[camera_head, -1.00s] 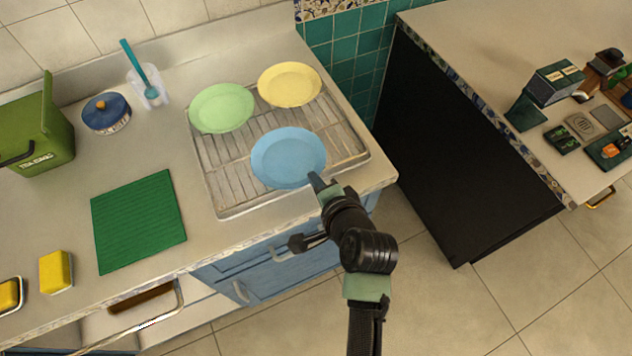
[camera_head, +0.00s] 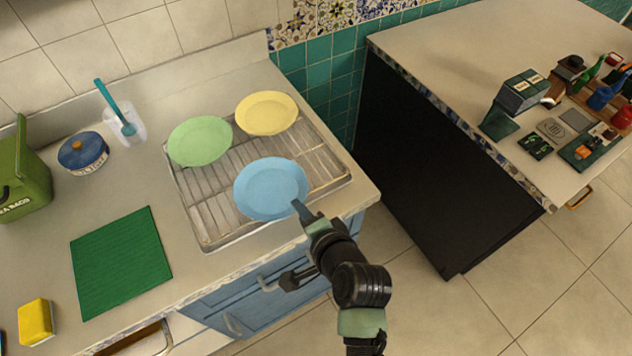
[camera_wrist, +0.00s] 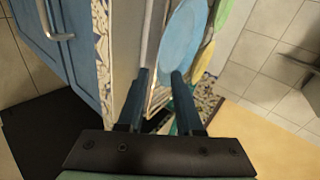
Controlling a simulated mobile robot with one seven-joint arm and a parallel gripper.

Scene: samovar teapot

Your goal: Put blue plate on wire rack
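The blue plate (camera_head: 271,188) is over the front right part of the wire rack (camera_head: 205,215) and looks flat, face up. It also shows in the wrist view (camera_wrist: 183,42), ahead of the fingers. My gripper (camera_head: 298,207) is at the plate's near right edge. In the wrist view my gripper (camera_wrist: 160,76) has its two fingers apart, with a gap between them. The plate's near edge shows at that gap; I cannot tell whether a finger touches it. The rack under the plate is hidden.
A green plate (camera_head: 200,141) and a yellow plate (camera_head: 266,113) are at the rack's back. A green mat (camera_head: 121,262), yellow sponge (camera_head: 36,322), blue-lidded pot (camera_head: 83,152) and cup (camera_head: 124,128) stand left. A dark cabinet (camera_head: 430,170) is at right.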

